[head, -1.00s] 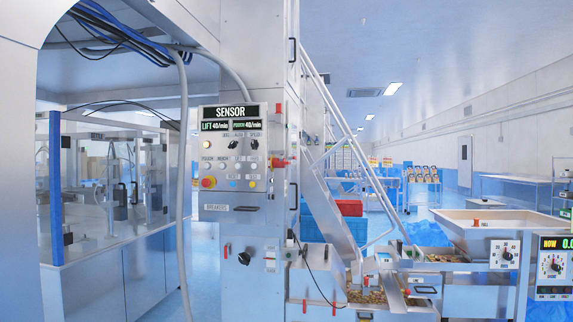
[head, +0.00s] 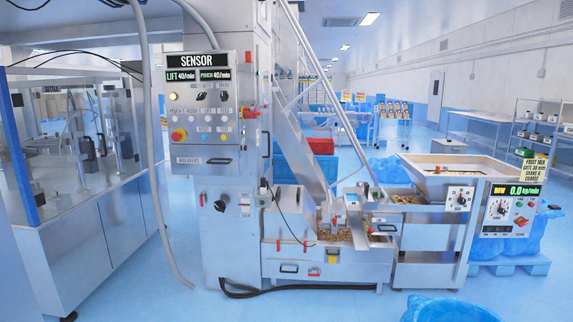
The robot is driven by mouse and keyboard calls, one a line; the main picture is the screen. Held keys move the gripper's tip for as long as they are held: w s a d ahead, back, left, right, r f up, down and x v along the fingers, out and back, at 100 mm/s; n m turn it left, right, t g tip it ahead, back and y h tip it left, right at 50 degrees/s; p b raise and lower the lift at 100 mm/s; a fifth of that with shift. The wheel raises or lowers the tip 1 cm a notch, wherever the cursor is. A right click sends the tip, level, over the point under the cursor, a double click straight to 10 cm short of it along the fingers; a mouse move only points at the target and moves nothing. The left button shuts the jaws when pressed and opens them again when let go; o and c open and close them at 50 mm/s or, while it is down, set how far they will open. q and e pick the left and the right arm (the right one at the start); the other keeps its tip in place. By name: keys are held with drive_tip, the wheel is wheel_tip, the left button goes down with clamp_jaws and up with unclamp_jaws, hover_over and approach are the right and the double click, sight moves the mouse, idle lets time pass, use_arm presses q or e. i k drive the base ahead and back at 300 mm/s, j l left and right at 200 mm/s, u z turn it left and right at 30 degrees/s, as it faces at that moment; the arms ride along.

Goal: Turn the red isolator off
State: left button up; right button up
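A control panel (head: 225,117) headed SENSOR is on the front of the tall steel cabinet. A red handle (head: 250,113) sticks out at the cabinet's right side, level with the panel's lower half; it looks like the red isolator, but its on or off position is too small to tell. A red mushroom button (head: 179,135) on a yellow base sits at the panel's lower left. A small red lever (head: 202,200) and a black rotary knob (head: 220,206) are lower on the cabinet front. Neither of my grippers is in view.
A glass-walled machine (head: 70,150) stands at the left. A hopper unit (head: 455,170) and a display reading 0.0 kg/min (head: 525,190) stand at the right. A black hose (head: 300,287) lies before the cabinet. Blue floor (head: 200,305) is clear in front; a blue bag (head: 447,310) lies front right.

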sight(252, 113)
drive_tip(key=i+z, duration=0.1)
drive_tip(key=i, duration=1.2)
drive_tip(key=i+j+z, duration=0.15)
drive_tip(key=i, duration=1.1)
drive_tip(key=i+l+u, duration=0.3)
drive_tip(key=i, duration=0.4)
drive_tip(key=i+l+u, duration=0.3)
drive_tip(key=i+l, duration=0.35)
